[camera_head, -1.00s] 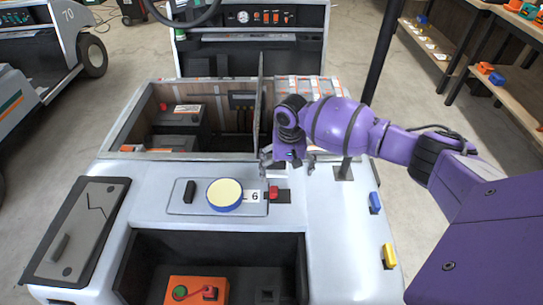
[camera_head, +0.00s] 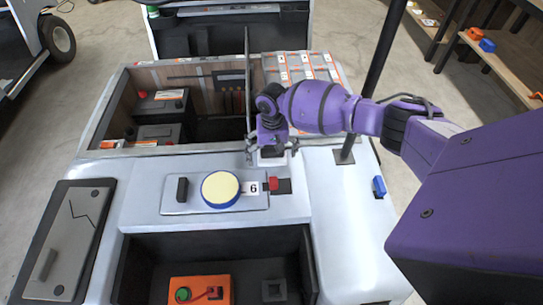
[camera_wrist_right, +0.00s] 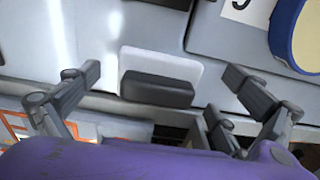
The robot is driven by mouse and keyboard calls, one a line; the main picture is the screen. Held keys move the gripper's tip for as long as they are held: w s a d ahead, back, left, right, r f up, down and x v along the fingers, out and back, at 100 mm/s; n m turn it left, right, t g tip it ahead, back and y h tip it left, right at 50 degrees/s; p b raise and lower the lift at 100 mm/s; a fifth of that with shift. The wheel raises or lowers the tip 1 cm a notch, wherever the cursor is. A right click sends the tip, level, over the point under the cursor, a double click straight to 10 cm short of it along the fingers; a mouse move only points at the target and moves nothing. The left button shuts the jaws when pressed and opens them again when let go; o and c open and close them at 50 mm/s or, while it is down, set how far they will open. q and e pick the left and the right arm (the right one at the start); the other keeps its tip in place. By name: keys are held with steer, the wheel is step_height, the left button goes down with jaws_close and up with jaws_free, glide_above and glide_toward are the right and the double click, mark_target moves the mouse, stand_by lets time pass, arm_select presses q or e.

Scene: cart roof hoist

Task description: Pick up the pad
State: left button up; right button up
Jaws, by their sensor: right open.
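A flat white pad with a dark block-shaped grip on top (camera_wrist_right: 158,90) lies on the pale deck in the right wrist view. It shows partly in the head view (camera_head: 274,161), just behind the plate marked 6, mostly covered by my gripper. My right gripper (camera_head: 268,152) is open above it. In the right wrist view my fingers (camera_wrist_right: 160,84) stand on either side of the dark grip, with a gap on each side. My left gripper is not in view.
A round cream disc with a blue rim (camera_head: 220,189) sits on the plate, between a black handle (camera_head: 182,189) and a red switch (camera_head: 273,184). A dark upright panel (camera_head: 248,95) and a black post (camera_head: 383,55) stand close to my arm. Open bays lie behind and in front.

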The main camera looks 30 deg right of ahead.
mark_target(272, 154)
steer(key=shift+f, duration=0.25)
steer(key=c, duration=1.2)
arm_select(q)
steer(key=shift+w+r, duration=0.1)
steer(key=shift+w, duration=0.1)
arm_select(e)
steer(key=shift+r, duration=0.55)
step_height(272, 154, up, 3)
steer(key=shift+s+a+f+p, duration=0.1)
steer(key=shift+a+f+p, duration=0.05)
steer(key=shift+p, duration=0.3)
arm_select(q)
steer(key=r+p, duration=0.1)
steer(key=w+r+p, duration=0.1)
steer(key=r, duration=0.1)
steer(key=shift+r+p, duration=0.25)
steer(key=shift+p, duration=0.05)
arm_select(e)
steer(key=s+a+r, duration=0.9)
steer(key=a, duration=0.1)
steer(key=shift+a+r, duration=0.1)
